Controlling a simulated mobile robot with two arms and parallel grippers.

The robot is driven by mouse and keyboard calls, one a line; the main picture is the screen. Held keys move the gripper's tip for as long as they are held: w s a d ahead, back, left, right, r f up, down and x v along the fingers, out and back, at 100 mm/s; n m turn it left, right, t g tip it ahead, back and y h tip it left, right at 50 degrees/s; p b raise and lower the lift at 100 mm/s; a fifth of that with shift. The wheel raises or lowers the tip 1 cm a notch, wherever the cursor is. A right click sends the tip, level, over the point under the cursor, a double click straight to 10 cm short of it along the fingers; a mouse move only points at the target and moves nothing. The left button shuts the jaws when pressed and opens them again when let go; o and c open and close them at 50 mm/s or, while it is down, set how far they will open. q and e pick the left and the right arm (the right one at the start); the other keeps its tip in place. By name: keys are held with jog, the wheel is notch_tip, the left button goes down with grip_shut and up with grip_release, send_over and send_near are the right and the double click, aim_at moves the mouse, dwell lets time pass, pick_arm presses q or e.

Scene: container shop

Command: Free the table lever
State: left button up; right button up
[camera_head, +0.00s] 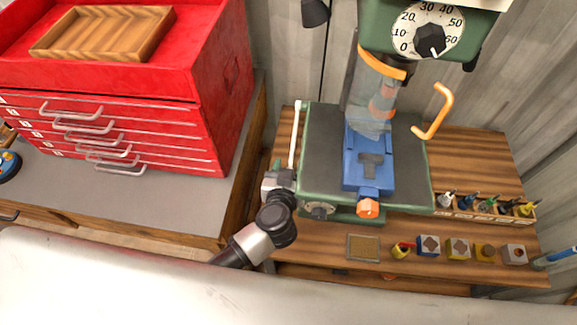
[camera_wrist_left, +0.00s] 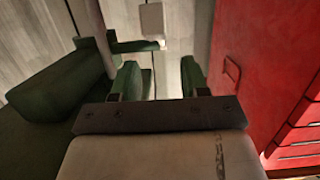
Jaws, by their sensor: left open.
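A pale, rod-like lever (camera_head: 295,135) stands along the left edge of the green drill press table (camera_head: 313,190) in the head view. My left gripper (camera_head: 277,168) is open beside the table's left edge, close to the lever's lower end. I cannot tell whether it touches the lever. In the left wrist view my left gripper (camera_wrist_left: 159,79) shows two green-padded fingers spread apart with nothing clearly between them. The drill press table's green side (camera_wrist_left: 70,85) is left of the fingers, with a pale rod near the left finger. My right gripper is not in view.
A blue vise (camera_head: 354,178) sits on the table under the drill head. A red tool chest (camera_head: 225,100) stands on the grey bench at left. A tool rack (camera_head: 463,214) and several small blocks are on the wooden bench at right.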

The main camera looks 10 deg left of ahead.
pick_arm(q)
jog(key=b+v, duration=0.1)
jog(key=v, duration=0.9)
jog(key=shift+s+b, duration=0.3)
jog(key=shift+s, duration=0.05)
jog(key=shift+r, duration=0.1)
